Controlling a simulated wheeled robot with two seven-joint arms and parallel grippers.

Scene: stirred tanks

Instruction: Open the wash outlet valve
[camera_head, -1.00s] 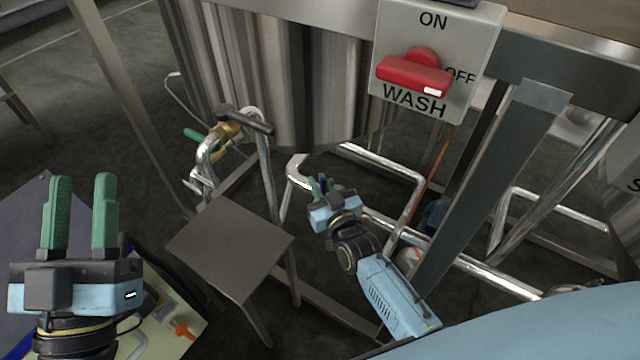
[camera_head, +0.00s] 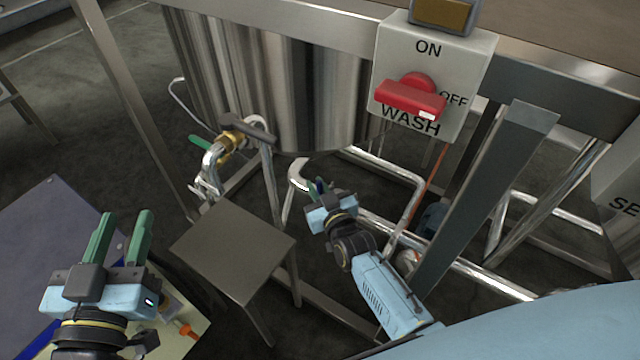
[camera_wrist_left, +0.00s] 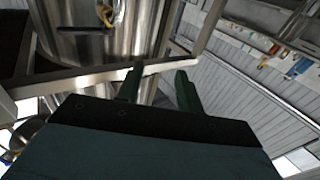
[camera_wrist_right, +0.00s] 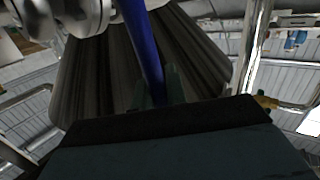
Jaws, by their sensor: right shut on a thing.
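The wash tank (camera_head: 300,90) is the steel vessel behind the WASH panel (camera_head: 433,75). My right gripper (camera_head: 318,186) is low under it, beside a bent steel pipe (camera_head: 299,176). In the right wrist view a long blue lever (camera_wrist_right: 140,38) runs down between the fingers of the right gripper (camera_wrist_right: 160,88), which is shut on it. The valve body is mostly hidden in the head view. My left gripper (camera_head: 125,216) is open and empty at the lower left; its two green fingers also show apart in the left wrist view (camera_wrist_left: 158,82).
A brass valve with a green handle (camera_head: 200,144) sits on piping at the tank's left. A small steel stool (camera_head: 235,250) stands between my grippers. A red switch knob (camera_head: 410,98) is on the panel. Frame legs (camera_head: 485,195) and pipes crowd the right.

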